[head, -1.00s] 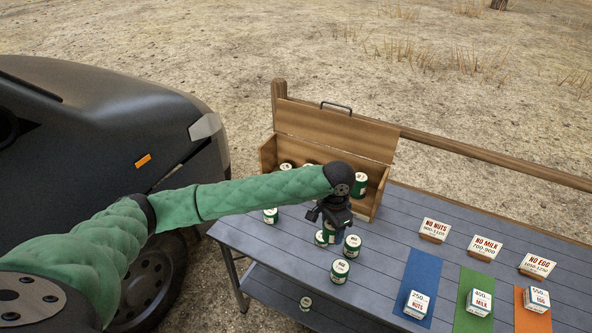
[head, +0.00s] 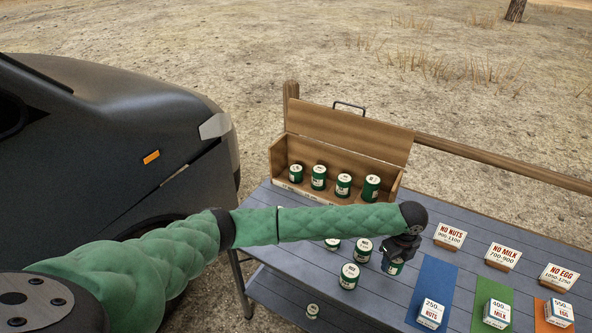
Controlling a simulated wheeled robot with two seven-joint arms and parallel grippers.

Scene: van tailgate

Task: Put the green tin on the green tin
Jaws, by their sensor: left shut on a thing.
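My left gripper (head: 398,252) is shut on a green tin (head: 393,267) with a white label, upright at the table's middle; whether it touches the tabletop I cannot tell. Just left of it are other green tins with pale lids: one (head: 363,251), one nearer (head: 349,277), and one (head: 332,244) partly hidden by my left arm. Several more green tins, such as the rightmost one (head: 371,188), stand in the open wooden box. Another tin (head: 312,311) is low down below the tabletop. My right gripper is not in view.
The wooden box (head: 345,134) stands at the table's back left. Signs for no nuts (head: 450,236), no milk (head: 503,257) and no egg (head: 558,278) stand at the right. Blue (head: 437,282), green (head: 492,295) and orange mats bear small label blocks. A dark van stands left.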

